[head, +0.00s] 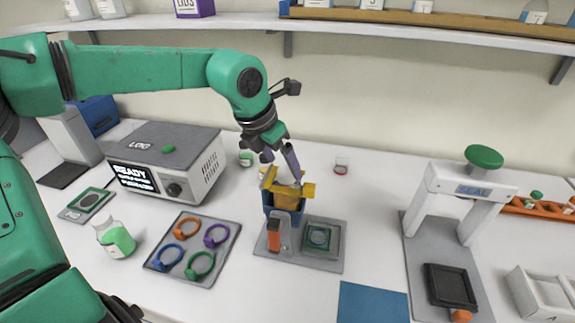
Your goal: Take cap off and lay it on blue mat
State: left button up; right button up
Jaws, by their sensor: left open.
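My left gripper (280,168) is open, pointing down just above a yellow clamp-like piece (270,180) and an orange-brown body (288,199) set in a blue holder (271,213). I cannot tell whether the fingers touch the yellow piece, and which part is the cap is unclear. The blue mat (371,303) lies flat and bare at the front edge of the view. My right gripper is not in view.
A grey tray (158,264) holds several coloured rings. A bottle with green (117,240) stands left of it. A grey machine (170,160) reading READY stands behind. A white press (470,186) with a green knob stands at right. A shelf (330,27) runs overhead.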

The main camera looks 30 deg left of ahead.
pick_arm(q)
jog(key=shift+x, duration=1.05)
jog(key=shift+d+f, duration=0.1)
jog(key=shift+f, duration=0.1)
jog(key=c, duration=1.4)
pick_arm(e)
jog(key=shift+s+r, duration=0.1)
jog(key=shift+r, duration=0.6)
pick_arm(q)
jog(key=shift+r, duration=0.1)
jog(key=shift+r, duration=0.5)
notch_tip(320, 180, up, 11)
jog(key=b, duration=0.3)
notch_tip(320, 180, up, 8)
send_over(285, 173)
jog(key=shift+p, duration=0.3)
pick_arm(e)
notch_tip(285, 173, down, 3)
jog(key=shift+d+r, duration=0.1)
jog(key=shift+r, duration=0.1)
